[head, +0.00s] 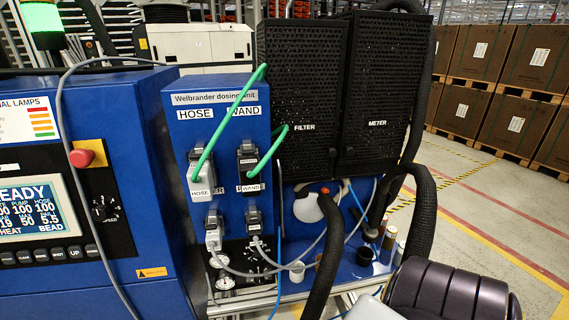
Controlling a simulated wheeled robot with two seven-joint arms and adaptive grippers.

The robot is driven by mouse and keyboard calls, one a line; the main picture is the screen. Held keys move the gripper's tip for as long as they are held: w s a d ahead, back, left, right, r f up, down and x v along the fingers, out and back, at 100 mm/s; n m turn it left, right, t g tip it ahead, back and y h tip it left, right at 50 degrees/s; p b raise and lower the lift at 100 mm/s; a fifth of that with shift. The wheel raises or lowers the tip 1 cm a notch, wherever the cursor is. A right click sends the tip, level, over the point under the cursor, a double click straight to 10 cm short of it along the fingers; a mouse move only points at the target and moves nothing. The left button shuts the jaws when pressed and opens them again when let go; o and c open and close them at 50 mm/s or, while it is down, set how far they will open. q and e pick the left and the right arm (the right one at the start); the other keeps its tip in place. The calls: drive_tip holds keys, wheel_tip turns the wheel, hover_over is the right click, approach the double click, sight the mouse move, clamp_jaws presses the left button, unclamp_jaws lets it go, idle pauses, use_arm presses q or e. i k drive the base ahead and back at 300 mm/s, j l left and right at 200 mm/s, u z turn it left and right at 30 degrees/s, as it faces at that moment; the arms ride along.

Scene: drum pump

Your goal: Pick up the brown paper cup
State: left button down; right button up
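A small brownish shape (319,262), which looks like the brown paper cup, stands on the blue shelf below the black filter box. It is small in view and partly hidden by a thick black hose, so I cannot make out its full outline. A white cup (296,272) stands just left of it. Neither of my gripper's fingertips shows in the head view, so I cannot see either one near the cup.
The thick black hose (327,250) hangs in front of the shelf. A dark cup (365,256) and several small cans (389,238) stand further right on the shelf (345,272). A dark ribbed shape (450,290) fills the lower right. Open floor lies beyond.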

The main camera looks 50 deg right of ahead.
sight(319, 257)
drive_tip(key=z, duration=1.9)
drive_tip(key=l+u, duration=0.25)
drive_tip(key=l, duration=0.2)
drive_tip(key=k+l+u, duration=0.1)
drive_tip(key=l+u, duration=0.15)
drive_tip(key=l, duration=0.15)
drive_tip(key=k+l+u, duration=0.15)
drive_tip(key=l+u, duration=0.15)
drive_tip(key=l, duration=0.15)
drive_tip(key=k+l+u, duration=0.35)
drive_tip(key=l+u, duration=0.15)
drive_tip(key=l, duration=0.25)
